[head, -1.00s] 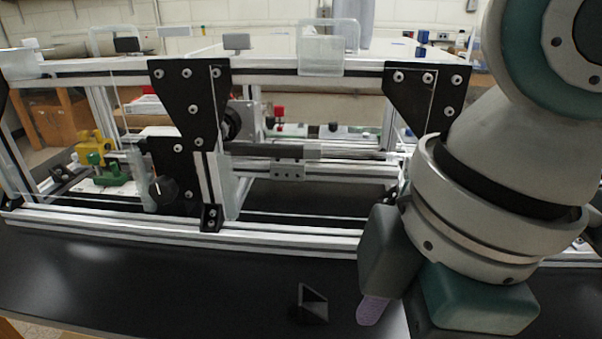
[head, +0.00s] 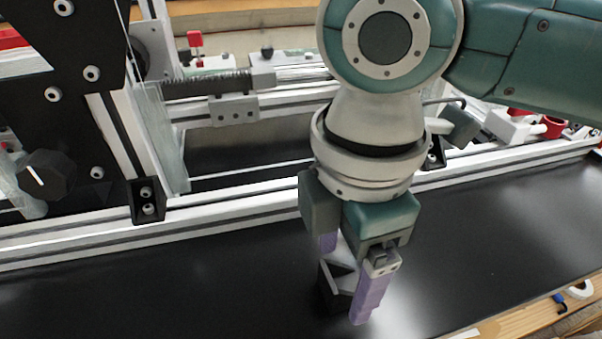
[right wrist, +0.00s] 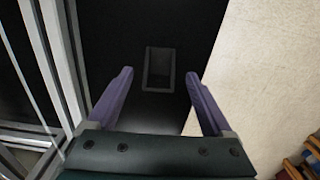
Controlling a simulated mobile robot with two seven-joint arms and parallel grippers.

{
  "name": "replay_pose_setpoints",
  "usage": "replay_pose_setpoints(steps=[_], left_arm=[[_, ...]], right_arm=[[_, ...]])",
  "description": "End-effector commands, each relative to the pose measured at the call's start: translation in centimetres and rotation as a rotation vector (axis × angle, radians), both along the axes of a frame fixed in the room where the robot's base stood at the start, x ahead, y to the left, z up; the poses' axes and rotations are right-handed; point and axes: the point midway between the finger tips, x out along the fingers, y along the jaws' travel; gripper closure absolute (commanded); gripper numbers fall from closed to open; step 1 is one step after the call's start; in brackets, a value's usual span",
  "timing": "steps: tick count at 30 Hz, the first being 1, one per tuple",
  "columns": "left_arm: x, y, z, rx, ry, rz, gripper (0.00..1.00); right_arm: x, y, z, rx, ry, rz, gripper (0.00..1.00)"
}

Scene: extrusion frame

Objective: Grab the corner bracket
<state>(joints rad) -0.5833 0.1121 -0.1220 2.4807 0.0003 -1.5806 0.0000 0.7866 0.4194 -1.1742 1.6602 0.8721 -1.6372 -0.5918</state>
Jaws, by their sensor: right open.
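A small black corner bracket (head: 332,282) lies loose on the black tabletop, partly hidden behind my right gripper's fingers in the head view. My right gripper (head: 345,284) points down over it, its purple fingers open. In the right wrist view the bracket (right wrist: 158,70) is a dark outlined rectangular shape between and beyond the two open fingertips (right wrist: 159,74). I cannot tell whether either finger touches it. My left gripper is not in view.
The aluminium extrusion frame (head: 235,215) runs along the back of the tabletop (head: 480,230), close behind my right gripper. Another black bracket (head: 147,200) is bolted to the frame. The tabletop is clear left and right of my gripper. A wooden edge (head: 540,315) lies at the lower right.

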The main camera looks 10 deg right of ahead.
Motion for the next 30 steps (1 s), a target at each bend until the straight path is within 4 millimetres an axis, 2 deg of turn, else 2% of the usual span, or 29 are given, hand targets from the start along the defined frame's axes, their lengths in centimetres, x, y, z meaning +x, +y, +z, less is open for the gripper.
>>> replay_pose_setpoints(steps=[1, 4, 12, 30], left_arm=[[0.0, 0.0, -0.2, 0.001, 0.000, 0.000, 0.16], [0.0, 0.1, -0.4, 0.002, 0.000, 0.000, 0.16], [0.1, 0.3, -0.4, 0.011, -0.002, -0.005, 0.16], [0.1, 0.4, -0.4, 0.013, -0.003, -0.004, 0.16]], right_arm=[[-0.1, -0.1, -1.0, 0.000, 0.003, 0.000, 0.15], [-0.1, -0.1, -2.0, -0.001, 0.000, 0.001, 0.15], [0.0, -0.1, -2.4, -0.001, -0.001, 0.001, 0.15], [0.0, -0.1, -2.3, 0.000, -0.001, 0.001, 0.81]])
